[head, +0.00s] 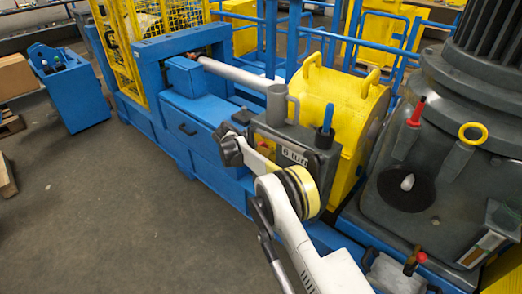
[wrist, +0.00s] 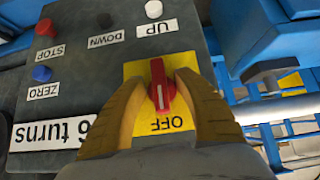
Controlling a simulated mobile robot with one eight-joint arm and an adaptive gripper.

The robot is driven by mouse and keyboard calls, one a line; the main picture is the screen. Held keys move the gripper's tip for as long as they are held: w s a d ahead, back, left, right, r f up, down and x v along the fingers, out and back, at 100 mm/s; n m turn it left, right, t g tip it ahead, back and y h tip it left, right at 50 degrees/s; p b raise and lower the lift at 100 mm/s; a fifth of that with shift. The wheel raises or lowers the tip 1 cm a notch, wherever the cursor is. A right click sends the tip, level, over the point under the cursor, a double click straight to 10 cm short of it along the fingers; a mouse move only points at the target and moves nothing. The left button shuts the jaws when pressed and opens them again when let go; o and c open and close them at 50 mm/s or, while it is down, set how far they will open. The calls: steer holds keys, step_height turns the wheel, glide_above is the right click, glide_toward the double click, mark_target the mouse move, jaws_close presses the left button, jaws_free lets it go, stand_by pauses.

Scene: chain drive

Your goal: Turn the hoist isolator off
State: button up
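The hoist isolator is a red rotary handle (wrist: 159,88) on a yellow plate (wrist: 138,70) in the wrist view. The word OFF, upside down, is on the plate below it. A white mark on the handle's lower part points toward OFF. My gripper (wrist: 160,82) has its yellow-brown fingers on both sides of the handle, with a narrow gap visible on the left. Contact on the right is unclear. In the head view my gripper (head: 231,147) is beside the grey control box (head: 322,162), and the isolator is partly visible.
The box has a red STOP button (wrist: 45,28), a blue ZERO button (wrist: 41,74), a black DOWN button (wrist: 104,20) and a white UP button (wrist: 153,9). A label (wrist: 52,133) reads "6 turns". A yellow drum guard (head: 330,100) stands behind the box. Grey floor lies open at left.

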steer(key=v, duration=1.2)
